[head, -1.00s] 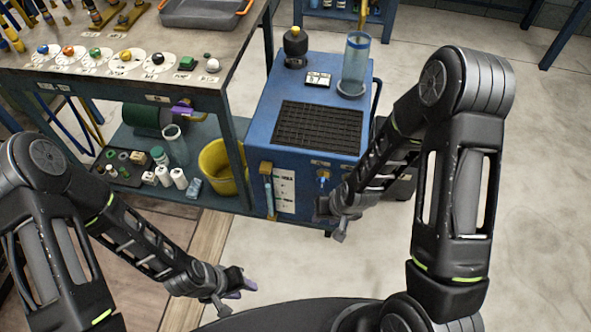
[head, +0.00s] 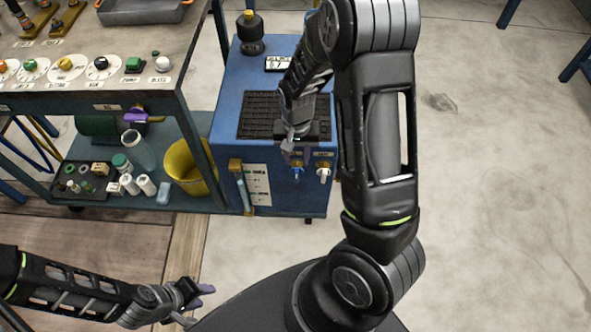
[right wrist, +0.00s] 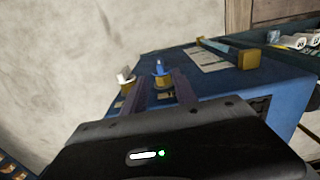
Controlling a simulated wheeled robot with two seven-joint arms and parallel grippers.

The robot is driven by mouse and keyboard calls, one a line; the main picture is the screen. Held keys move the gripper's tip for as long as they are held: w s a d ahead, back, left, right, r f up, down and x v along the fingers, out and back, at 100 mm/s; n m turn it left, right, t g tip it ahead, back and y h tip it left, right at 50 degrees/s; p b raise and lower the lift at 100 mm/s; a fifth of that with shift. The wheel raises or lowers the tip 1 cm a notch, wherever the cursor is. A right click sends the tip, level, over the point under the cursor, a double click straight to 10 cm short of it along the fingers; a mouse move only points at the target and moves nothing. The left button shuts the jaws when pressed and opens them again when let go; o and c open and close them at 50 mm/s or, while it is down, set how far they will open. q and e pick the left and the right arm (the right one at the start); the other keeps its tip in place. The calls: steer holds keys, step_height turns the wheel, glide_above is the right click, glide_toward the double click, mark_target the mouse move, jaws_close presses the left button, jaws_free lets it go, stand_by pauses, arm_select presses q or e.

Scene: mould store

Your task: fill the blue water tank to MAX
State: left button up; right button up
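The blue water tank (head: 226,120) is a blue cabinet with a black grate on top. A sight tube (head: 243,192) with brass ends is on its front, beside a white label (head: 258,184); the water level is too small to read. Right of it are a blue-handled tap (head: 296,171) and a white-handled tap (head: 323,173). My right gripper (head: 289,146) is above the front edge, just over the taps. In the right wrist view its fingers (right wrist: 163,92) are apart and empty, pointing toward the blue-handled tap (right wrist: 160,68). My left gripper (head: 196,303) is open and empty, low over the floor.
A workbench (head: 90,100) with several dials stands left of the tank. Its lower shelf holds a yellow bucket (head: 186,168), a clear jar (head: 138,150) and bottles. A dark bottle (head: 250,32) stands on the tank. Floor at right is clear.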

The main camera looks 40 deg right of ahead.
mark_target(297, 171)
step_height(297, 171, down, 8)
steer(key=shift+r+b, duration=0.15)
steer(key=shift+b, duration=0.35)
jaws_close()
stand_by(0.5)
